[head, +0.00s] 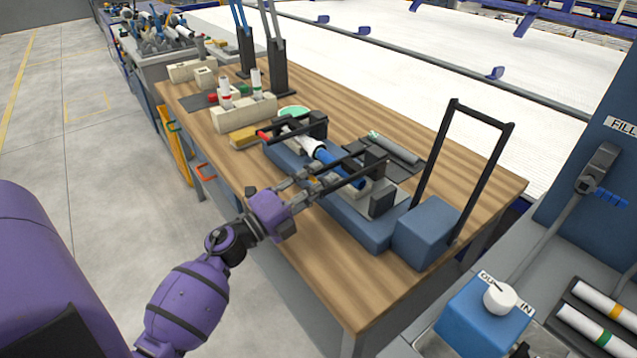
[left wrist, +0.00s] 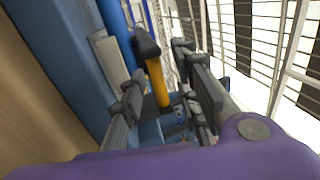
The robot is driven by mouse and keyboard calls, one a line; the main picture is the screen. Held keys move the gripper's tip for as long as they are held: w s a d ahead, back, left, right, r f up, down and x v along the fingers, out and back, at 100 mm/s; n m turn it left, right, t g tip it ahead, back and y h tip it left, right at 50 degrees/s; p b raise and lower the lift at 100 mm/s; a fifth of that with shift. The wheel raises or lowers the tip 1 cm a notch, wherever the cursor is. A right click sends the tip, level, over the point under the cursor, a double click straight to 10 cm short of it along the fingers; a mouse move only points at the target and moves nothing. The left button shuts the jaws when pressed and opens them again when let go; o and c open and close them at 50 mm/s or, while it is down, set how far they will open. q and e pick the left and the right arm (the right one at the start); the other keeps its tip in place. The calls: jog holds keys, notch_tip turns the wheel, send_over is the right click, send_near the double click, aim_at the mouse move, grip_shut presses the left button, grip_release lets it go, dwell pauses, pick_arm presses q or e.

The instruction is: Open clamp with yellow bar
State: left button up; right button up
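A blue fixture base (head: 345,222) on the wooden bench carries black clamp parts (head: 376,160) and a white and blue pipe (head: 327,157). In the left wrist view a yellow bar (left wrist: 157,84) with a dark end lies between the fingers of my left gripper (left wrist: 170,58). The fingers are apart, with a gap to the bar on the right side; whether the left finger touches it I cannot tell. In the head view the left gripper (head: 312,186) reaches over the near side of the fixture, and I cannot make out the yellow bar there. My right gripper is not in view.
A blue box (head: 427,233) with a tall black frame (head: 463,155) stands at the fixture's right end. A cream pipe rack (head: 245,112) and a yellow block (head: 244,141) are further back. A grey pipe (head: 395,147) lies behind. The bench's near right corner is clear.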

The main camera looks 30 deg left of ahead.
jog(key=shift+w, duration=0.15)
pick_arm(q)
jog(key=shift+f, duration=0.1)
grip_shut()
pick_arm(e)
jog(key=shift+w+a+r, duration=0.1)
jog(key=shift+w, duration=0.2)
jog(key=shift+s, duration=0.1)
